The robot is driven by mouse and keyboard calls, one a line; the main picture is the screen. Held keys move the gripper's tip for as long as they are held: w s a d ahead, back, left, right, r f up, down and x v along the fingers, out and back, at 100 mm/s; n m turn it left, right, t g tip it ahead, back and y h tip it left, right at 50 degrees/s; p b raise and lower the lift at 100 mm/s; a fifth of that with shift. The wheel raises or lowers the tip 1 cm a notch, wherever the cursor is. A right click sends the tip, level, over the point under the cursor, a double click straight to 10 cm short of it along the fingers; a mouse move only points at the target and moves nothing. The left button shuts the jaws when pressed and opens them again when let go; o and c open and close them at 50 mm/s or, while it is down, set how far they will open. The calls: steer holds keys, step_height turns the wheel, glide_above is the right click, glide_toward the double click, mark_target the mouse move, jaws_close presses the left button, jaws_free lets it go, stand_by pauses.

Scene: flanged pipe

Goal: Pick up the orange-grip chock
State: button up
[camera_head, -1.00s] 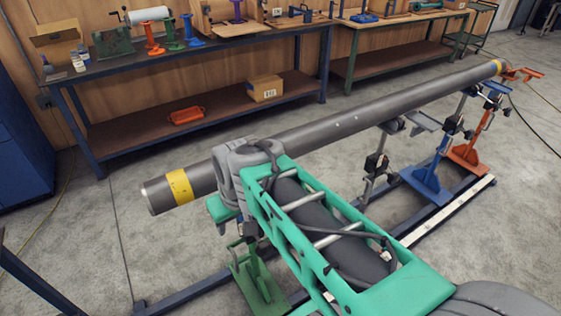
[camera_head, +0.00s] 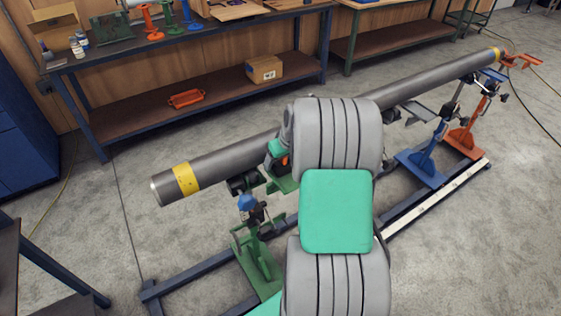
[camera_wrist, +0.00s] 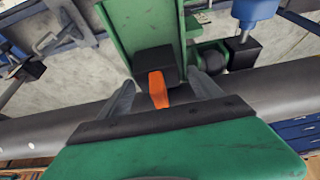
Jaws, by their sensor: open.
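The orange-grip chock (camera_wrist: 157,68) shows in the wrist view as a black block with an orange grip, against a green plate (camera_wrist: 138,25) beside the pipe. My gripper (camera_wrist: 161,84) is open, with one grey finger on each side of the orange grip and visible gaps between. I cannot tell how far the fingertips reach past the grip in depth. In the head view a small orange patch, likely the grip (camera_head: 284,161), shows beside my wrist. My arm hides most of the gripper and chock there.
The long grey flanged pipe (camera_head: 225,163) lies across stands, close to my gripper. A green stand (camera_head: 258,262) and a blue stand (camera_head: 423,168) rise from the floor rails. A workbench (camera_head: 190,38) stands behind, with a cardboard box (camera_head: 264,69) on its lower shelf.

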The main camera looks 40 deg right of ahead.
jaws_close()
stand_by(0.8)
steer(key=shift+r, duration=0.1)
